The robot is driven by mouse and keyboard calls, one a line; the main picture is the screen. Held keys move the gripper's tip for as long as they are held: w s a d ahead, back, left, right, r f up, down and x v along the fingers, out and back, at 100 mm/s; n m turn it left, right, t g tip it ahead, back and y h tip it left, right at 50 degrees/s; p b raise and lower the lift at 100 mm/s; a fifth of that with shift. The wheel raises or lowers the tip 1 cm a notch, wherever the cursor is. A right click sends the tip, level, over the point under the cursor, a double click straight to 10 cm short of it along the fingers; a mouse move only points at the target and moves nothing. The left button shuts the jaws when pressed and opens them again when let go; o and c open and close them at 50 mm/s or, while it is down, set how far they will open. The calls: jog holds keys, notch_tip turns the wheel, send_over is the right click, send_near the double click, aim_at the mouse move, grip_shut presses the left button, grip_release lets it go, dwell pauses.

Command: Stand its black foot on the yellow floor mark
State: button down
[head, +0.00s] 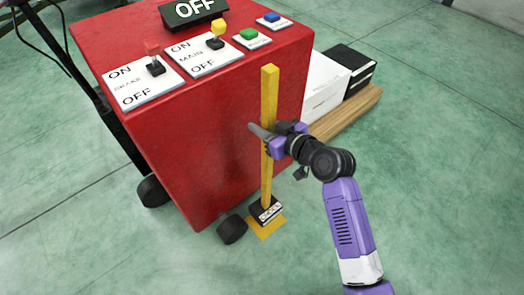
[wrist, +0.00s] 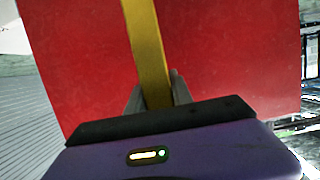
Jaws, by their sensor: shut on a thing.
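A tall yellow post (head: 268,95) stands roughly upright in front of the red cabinet, and its shaft also shows in the wrist view (wrist: 147,45). Its black foot (head: 265,210) is at the bottom, over the yellow floor mark (head: 268,230). The mark shows around the foot's front and sides; its far part is hidden. I cannot tell whether the foot touches the floor. My gripper (head: 268,142) is shut on the post at about mid-height, with a finger on each side of the shaft in the wrist view (wrist: 152,98).
The red cabinet (head: 220,140) with switches on top stands close behind the post. A black wheel (head: 232,229) is just left of the foot. White and black boxes (head: 325,85) lie on a wooden pallet (head: 345,115) to the right. The green floor in front is clear.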

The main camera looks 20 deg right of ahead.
jog(key=shift+f+b, duration=1.4)
jog(key=shift+f, duration=3.15)
jog(key=c, duration=1.1)
grip_release()
jog(key=shift+r, duration=0.1)
jog(key=p, duration=0.2)
send_near(262, 146)
jog(key=shift+w+d+f, duration=0.1)
jog(key=shift+d+f, duration=0.25)
jog(key=shift+f, duration=0.15)
jog(key=shift+w+d+f, duration=0.1)
jog(key=shift+d+f, duration=0.25)
jog(key=shift+f, duration=0.2)
